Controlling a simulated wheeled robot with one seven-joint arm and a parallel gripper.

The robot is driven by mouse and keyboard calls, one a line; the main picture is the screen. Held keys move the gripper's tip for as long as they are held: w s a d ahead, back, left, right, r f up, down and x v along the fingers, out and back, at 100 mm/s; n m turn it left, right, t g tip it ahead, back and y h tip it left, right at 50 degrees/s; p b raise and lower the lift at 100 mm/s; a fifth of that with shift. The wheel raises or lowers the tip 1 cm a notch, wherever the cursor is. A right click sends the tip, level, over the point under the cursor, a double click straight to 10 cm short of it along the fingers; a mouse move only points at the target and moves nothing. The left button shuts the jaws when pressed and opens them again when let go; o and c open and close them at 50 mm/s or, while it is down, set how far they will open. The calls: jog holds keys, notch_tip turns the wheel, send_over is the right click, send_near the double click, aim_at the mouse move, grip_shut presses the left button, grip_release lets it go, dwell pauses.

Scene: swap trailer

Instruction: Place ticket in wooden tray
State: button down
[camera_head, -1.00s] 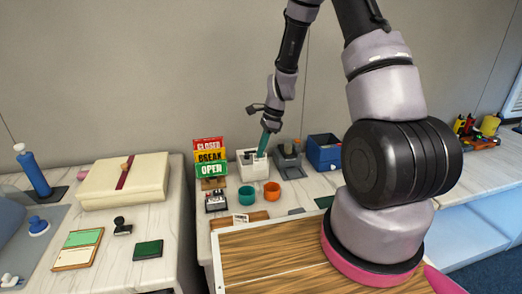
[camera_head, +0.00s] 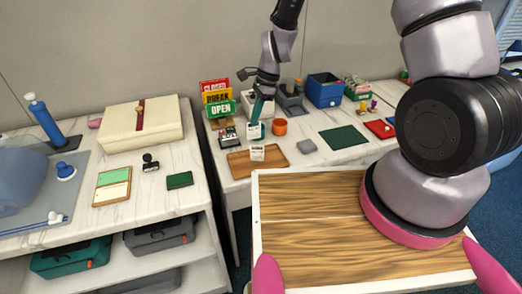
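The wooden tray (camera_head: 240,164) lies flat at the near edge of the right-hand counter. One small white ticket (camera_head: 257,153) with dark print stands upright at the tray. Another white ticket (camera_head: 254,130) hangs at the tips of my gripper (camera_head: 257,112), in front of the teal cup and just behind the tray. My gripper's teal fingers point down and look closed on this ticket; the fingertips are small in view. A white box (camera_head: 250,97) is partly hidden behind my gripper.
An orange cup (camera_head: 279,127) stands right of the held ticket. A small black-and-white device (camera_head: 228,137) stands to the left, before the stacked CLOSED, BREAK and OPEN signs (camera_head: 218,98). A grey block (camera_head: 307,146) and a dark green mat (camera_head: 343,136) lie right.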

notch_tip(320, 180, down, 8)
jog(key=shift+r, duration=0.25)
jog(key=shift+f, duration=0.1)
jog(key=c, duration=1.2)
grip_release()
jog(key=shift+o, duration=0.2)
jog(key=v, duration=1.2)
jog(key=shift+r, duration=0.25)
notch_tip(320, 180, up, 23)
jog(key=n+t, duration=0.4)
jog(key=n, duration=0.1)
send_over(255, 136)
jog(key=s+d, duration=0.2)
jog(key=d, duration=1.2)
jog(key=s+d+r+n+t+h, duration=0.1)
jog(key=s+d+r+n+t, duration=0.3)
jog(key=s+d+r, duration=0.5)
jog(key=s+r+n, duration=0.1)
jog(key=s+r, duration=0.2)
jog(key=s, duration=0.1)
jog(key=shift+s+d+r+n, duration=0.2)
jog(key=shift+s+n, duration=0.1)
jog(key=shift+n, duration=0.1)
